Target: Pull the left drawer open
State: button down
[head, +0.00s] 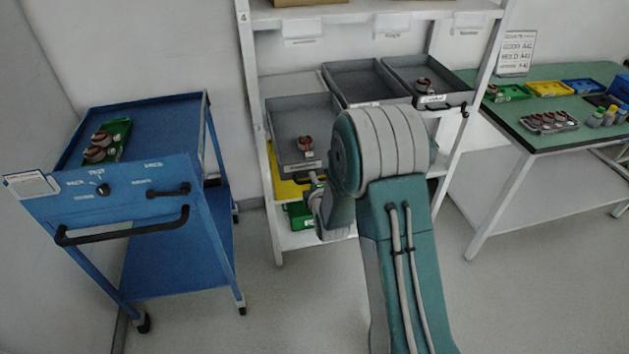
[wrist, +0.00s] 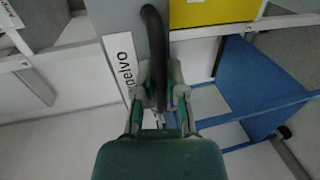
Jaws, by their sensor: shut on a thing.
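The left drawer (head: 285,115) is a grey open-topped tray on the white shelf unit. It sticks out further forward than the two grey drawers beside it, and a reddish-brown stator part (head: 305,143) lies in it near the front. In the wrist view the drawer's grey front (wrist: 110,15) carries a white label (wrist: 122,70) and a black bar handle (wrist: 153,35). My gripper (wrist: 161,95) is shut on this handle, one finger on each side. In the head view my arm hides most of the gripper and the handle.
The middle drawer (head: 358,78) and right drawer (head: 415,72) stand to the right. Yellow (head: 286,185) and green (head: 299,214) bins sit below. A blue trolley (head: 165,125) stands left, a green-topped table (head: 560,135) right. Floor between trolley and shelf is clear.

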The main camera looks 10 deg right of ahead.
jog(key=shift+s+a+f, duration=0.1)
jog(key=shift+a+f, duration=0.15)
jog(key=shift+f, duration=0.05)
jog(key=c, duration=0.7)
grip_release()
jog(key=shift+a, duration=0.1)
jog(key=shift+r, duration=0.1)
jog(key=shift+a, duration=0.1)
jog(key=shift+s+d+r, duration=0.1)
jog(key=shift+d, duration=0.1)
jog(key=v, duration=1.1)
jog(key=shift+s+a, duration=0.2)
